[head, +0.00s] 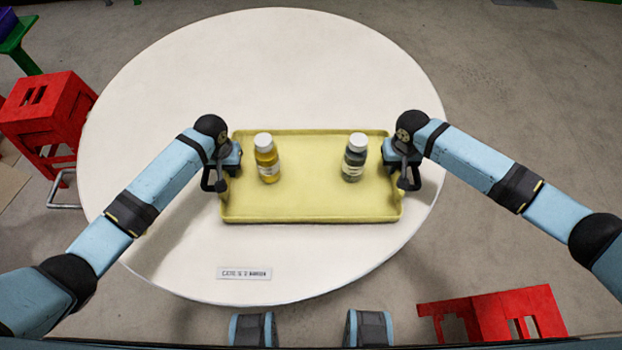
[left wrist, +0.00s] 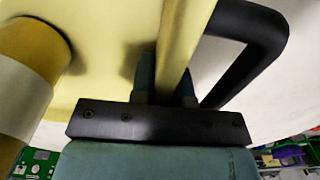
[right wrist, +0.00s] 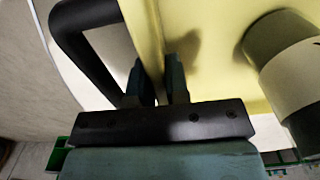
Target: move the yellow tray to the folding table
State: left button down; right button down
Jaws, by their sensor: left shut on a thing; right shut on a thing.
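The yellow tray (head: 312,208) is at the middle of a round white table (head: 270,60) in the head view; I cannot tell whether it touches the top. A bottle with yellow contents and a white cap (head: 267,158) stands on its left part. A dark grey bottle with a white cap (head: 355,157) stands on its right part. My left gripper (head: 222,170) is shut on the tray's left rim, which shows between the fingers in the left wrist view (left wrist: 172,60). My right gripper (head: 403,168) is shut on the right rim, also seen in the right wrist view (right wrist: 152,55).
A label plate (head: 244,273) lies near the table's front edge. A red stool (head: 45,115) stands at the left and another red stool (head: 495,315) at the front right. A green piece of furniture (head: 20,45) is at the far left. The tabletop behind the tray is clear.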

pick_arm(q)
jog(key=shift+f, duration=0.35)
pick_arm(e)
jog(key=shift+f, duration=0.35)
pick_arm(q)
jog(key=c, duration=1.1)
grip_release()
jog(key=shift+r, duration=0.1)
pick_arm(e)
jog(key=c, duration=1.1)
grip_release()
jog(key=shift+r, duration=0.1)
pick_arm(q)
notch_tip(320, 180, up, 11)
jog(key=shift+r, duration=0.5)
pick_arm(e)
jog(key=shift+r, duration=0.15)
notch_tip(320, 180, up, 12)
